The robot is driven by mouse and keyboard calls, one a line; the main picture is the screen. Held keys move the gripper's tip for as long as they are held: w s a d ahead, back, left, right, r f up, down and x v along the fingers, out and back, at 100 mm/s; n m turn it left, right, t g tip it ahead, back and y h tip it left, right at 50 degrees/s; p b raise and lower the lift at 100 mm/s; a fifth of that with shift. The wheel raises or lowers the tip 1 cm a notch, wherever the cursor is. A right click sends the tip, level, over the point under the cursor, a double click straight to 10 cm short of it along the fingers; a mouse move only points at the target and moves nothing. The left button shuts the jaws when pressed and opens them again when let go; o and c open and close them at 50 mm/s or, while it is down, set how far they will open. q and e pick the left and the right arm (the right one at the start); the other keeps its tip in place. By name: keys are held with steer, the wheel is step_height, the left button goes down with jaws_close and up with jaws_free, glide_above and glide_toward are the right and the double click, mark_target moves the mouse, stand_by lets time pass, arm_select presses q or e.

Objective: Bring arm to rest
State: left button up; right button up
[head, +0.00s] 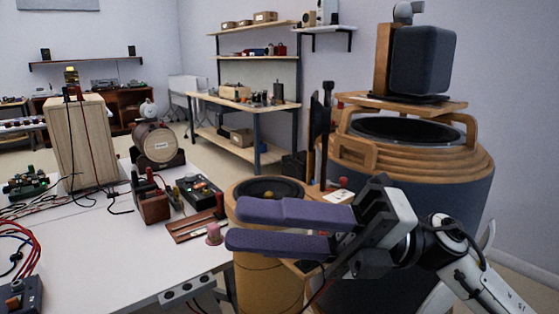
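My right gripper (236,224) comes in from the lower right on a white and black arm. Its two long purple fingers point left. A narrow gap shows between the fingers, and nothing is seen held in it. The gripper appears in front of a round wooden speaker drum (262,262) and near the right edge of the white table (110,262). A small pink knob (214,234) shows just beyond the fingertips; whether they touch cannot be told. My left gripper is not in view.
On the table stand a wooden speaker box (82,143), a barrel-shaped device (157,142), a black control box (197,192) and loose cables. A large wooden speaker tower (415,168) stands close behind my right arm. A shelved workbench (250,103) is farther back. Open floor shows between.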

steer(key=w+d+f+m+t+y+p, duration=0.1)
steer(key=w+d+f+m+t, duration=0.2)
steer(key=m+t, duration=0.55)
steer(key=w+d+f+m+t+p, duration=0.1)
steer(key=w+f+m+t, duration=0.2)
steer(key=w+m+t, duration=0.45)
steer(key=d+f+m+t+h, duration=0.35)
steer(key=f+m+h, duration=0.25)
steer(key=f+m, duration=0.2)
steer(key=d+f+m+t+h, duration=0.35)
steer(key=f+m+h, duration=0.25)
steer(key=f+m, duration=0.25)
steer(key=s+d+f+m+g+h, duration=0.2)
steer(key=s+f, duration=0.4)
steer(key=f, duration=0.3)
steer(key=s+d+f+m+g+h+p, duration=0.1)
steer(key=s+d+f+m+g+h, duration=0.1)
steer(key=s+f, duration=0.5)
steer(key=s+d+f+m+g+h+p, duration=0.1)
steer(key=s+d+f+m+g+h, duration=0.1)
steer(key=s+f+m+g, duration=0.2)
steer(key=s+f+g, duration=0.1)
steer(key=s+f, duration=0.2)
steer(key=f, duration=0.4)
steer(key=shift+s+d+f+g+h, duration=0.2)
steer(key=shift+g+h, duration=0.1)
steer(key=shift+h, duration=0.1)
steer(key=shift+m, duration=0.25)
